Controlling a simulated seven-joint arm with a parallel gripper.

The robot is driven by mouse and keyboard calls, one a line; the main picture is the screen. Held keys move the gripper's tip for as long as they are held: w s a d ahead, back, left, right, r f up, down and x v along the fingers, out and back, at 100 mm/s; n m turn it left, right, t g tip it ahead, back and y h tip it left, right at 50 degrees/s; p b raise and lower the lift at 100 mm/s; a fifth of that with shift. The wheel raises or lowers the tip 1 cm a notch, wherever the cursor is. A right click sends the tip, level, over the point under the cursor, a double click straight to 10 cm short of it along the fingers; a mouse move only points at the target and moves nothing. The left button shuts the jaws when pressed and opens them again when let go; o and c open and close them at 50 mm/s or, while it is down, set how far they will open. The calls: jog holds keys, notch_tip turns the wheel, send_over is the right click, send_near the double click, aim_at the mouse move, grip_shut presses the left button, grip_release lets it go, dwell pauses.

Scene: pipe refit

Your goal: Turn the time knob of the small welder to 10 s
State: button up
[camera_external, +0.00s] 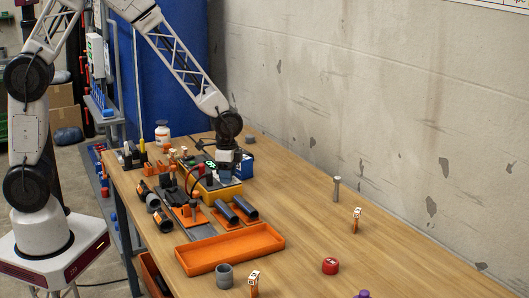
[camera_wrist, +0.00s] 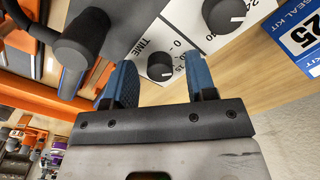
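The small welder (camera_external: 225,190), yellow with a green lit display (camera_external: 211,164), stands on the workbench below my gripper (camera_external: 226,174). In the wrist view its light panel (camera_wrist: 138,45) carries the word TIME beside a round black time knob (camera_wrist: 159,66). The knob has a white pointer mark towards its lower right; the number it points at is hard to read. My gripper's two blue fingers (camera_wrist: 160,72) stand apart on either side of the time knob, with visible gaps. A second, larger black knob (camera_wrist: 224,14) with its own scale sits beyond the right finger.
A blue seal kit box (camera_wrist: 296,36) stands close to the welder's right. A dark cylindrical part (camera_wrist: 82,38) rises near the left finger. Orange holders with dark pipes (camera_external: 236,212) and an orange tray (camera_external: 230,249) lie in front.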

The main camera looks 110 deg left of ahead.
jog(key=shift+r, duration=3.9)
jog(key=shift+d+r, duration=0.35)
jog(key=shift+d, duration=0.05)
jog(key=s+d+r+t, duration=0.1)
jog(key=s+d+r, duration=0.45)
jog(key=d, duration=0.35)
jog(key=s+d+r+m, duration=0.1)
jog(key=s+d+r, duration=0.4)
jog(key=d, duration=0.5)
jog(key=s+d+r+t, duration=0.1)
jog(key=s+d+r, duration=0.2)
jog(key=d+r, duration=0.45)
jog(key=s+d, duration=0.8)
jog(key=s, duration=0.2)
jog(key=shift+s+d+r+t, duration=0.2)
jog(key=shift+s+d+t, duration=0.1)
